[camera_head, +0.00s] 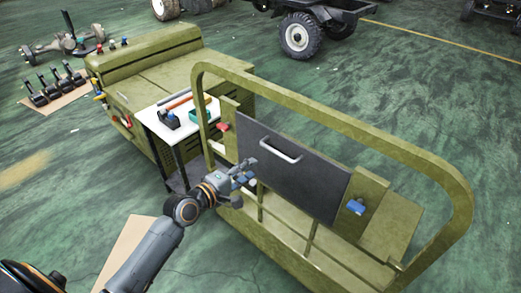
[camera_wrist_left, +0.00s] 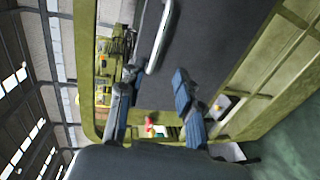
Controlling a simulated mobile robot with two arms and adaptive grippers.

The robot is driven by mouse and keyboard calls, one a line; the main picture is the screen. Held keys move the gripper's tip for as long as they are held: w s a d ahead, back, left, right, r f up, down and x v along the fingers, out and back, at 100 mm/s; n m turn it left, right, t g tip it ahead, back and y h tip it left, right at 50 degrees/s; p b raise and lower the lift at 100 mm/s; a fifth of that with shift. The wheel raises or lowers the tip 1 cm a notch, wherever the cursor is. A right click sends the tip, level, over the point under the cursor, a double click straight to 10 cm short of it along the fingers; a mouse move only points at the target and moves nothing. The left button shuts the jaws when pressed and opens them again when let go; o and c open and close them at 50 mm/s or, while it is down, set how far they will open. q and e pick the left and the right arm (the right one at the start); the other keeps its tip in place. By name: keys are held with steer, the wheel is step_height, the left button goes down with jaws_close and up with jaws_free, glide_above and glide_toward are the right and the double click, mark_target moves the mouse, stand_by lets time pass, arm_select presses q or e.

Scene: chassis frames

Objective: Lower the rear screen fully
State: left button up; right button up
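The rear screen (camera_head: 300,175) is a dark grey panel set between two olive posts inside the tubular frame (camera_head: 340,122). A pale bar handle (camera_head: 280,149) is on its upper part. A red knob (camera_head: 222,126) is on the left post and a blue knob (camera_head: 355,207) on the right post. My left gripper (camera_head: 244,176) is by the screen's left edge, below and left of the handle. In the left wrist view its blue-padded fingers (camera_wrist_left: 154,88) are apart with nothing gripped; the handle (camera_wrist_left: 158,42) and screen (camera_wrist_left: 215,45) lie beyond them. My right gripper is out of view.
A white-topped table (camera_head: 178,116) with tools stands behind the frame. The olive vehicle body (camera_head: 150,72) is beyond it. Several black parts lie on cardboard (camera_head: 55,98) at left. A wheeled chassis (camera_head: 318,25) stands at the back. Green floor is clear at right.

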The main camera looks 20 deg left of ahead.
mark_target(278, 153)
arm_select(q)
steer(key=x, duration=1.4)
steer(key=shift+d+r, duration=0.1)
steer(key=shift+r, duration=0.1)
steer(key=shift+s, duration=0.1)
jaws_close()
